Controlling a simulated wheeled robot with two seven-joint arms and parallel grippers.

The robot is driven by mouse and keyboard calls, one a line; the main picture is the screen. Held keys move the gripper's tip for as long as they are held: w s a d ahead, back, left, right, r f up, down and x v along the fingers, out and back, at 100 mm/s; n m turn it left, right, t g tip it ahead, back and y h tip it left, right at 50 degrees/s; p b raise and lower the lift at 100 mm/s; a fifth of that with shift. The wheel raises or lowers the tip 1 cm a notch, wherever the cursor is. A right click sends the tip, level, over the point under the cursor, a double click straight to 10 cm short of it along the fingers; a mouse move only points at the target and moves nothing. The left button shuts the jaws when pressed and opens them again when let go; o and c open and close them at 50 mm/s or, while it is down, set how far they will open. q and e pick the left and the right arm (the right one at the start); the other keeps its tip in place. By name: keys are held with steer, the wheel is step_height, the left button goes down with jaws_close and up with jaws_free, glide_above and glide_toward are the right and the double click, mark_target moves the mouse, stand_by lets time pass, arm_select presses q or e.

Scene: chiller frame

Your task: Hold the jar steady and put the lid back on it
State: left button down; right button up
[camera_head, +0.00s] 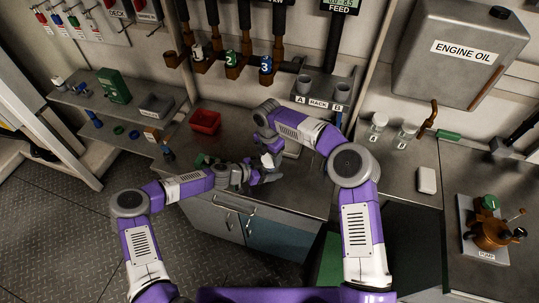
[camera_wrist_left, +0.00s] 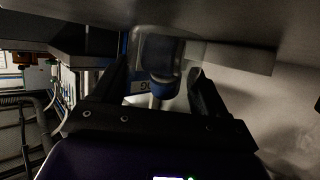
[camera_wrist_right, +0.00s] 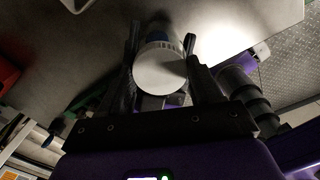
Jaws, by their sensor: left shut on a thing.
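My left gripper (camera_wrist_left: 160,85) is shut on a clear jar (camera_wrist_left: 185,47) with dark blue showing at it, seen between the fingers in the left wrist view. My right gripper (camera_wrist_right: 162,60) has its fingers at both sides of a round white lid (camera_wrist_right: 158,72), whose flat face is toward the right wrist camera. Something blue shows just behind the lid. In the head view both grippers meet above the counter's front edge, the left gripper (camera_head: 256,175) below the right gripper (camera_head: 269,148). The jar is mostly hidden there, and I cannot tell whether the lid touches it.
A red bin (camera_head: 205,122) stands on the counter (camera_head: 215,150) behind and left of the grippers. A rack (camera_head: 318,102) marked A and B stands behind them. Two clear jars (camera_head: 378,126) (camera_head: 404,136) and a white box (camera_head: 426,180) are on the right counter.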

steer(key=c, duration=0.4)
steer(key=m, duration=0.4)
steer(key=shift+m, duration=0.4)
steer(key=o, duration=1.2)
steer(key=shift+r, duration=2.25)
steer(key=shift+o, duration=0.9)
step_height(320, 180, up, 12)
steer(key=shift+s+a, duration=0.15)
steer(key=shift+a, duration=0.1)
